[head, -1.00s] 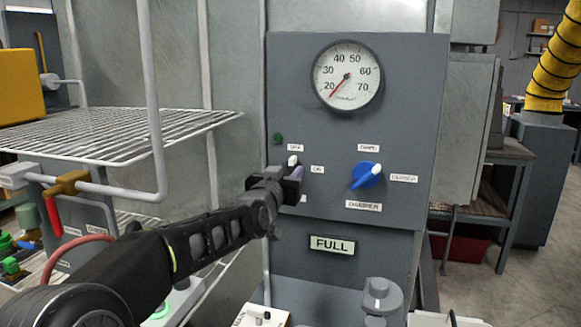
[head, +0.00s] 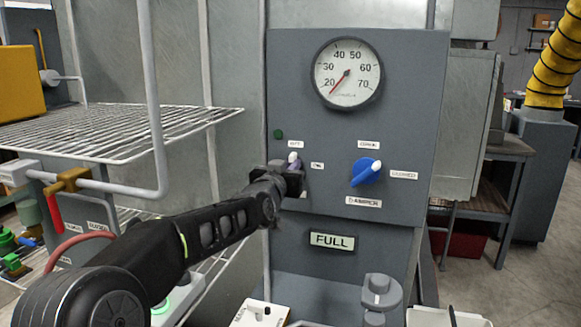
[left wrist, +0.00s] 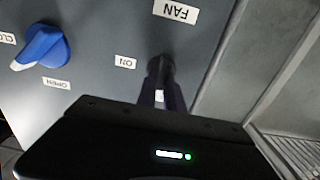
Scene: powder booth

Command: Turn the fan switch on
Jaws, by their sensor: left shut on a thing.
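The fan switch (head: 294,159) is a small purple knob with a white pointer on the grey control panel (head: 420,130). Its pointer stands about upright, toward the label above it; the ON label (left wrist: 125,62) is to its side. My left gripper (head: 290,180) is at the panel, shut on the fan switch, and covers its lower part. In the left wrist view the fingers (left wrist: 161,95) reach to the dark knob, below the FAN label (left wrist: 175,11). My right gripper is not in view.
A blue damper knob (head: 365,171) sits right of the switch, under a round gauge (head: 348,73). A wire rack (head: 110,130) and a pipe stand left of the panel, near my left arm.

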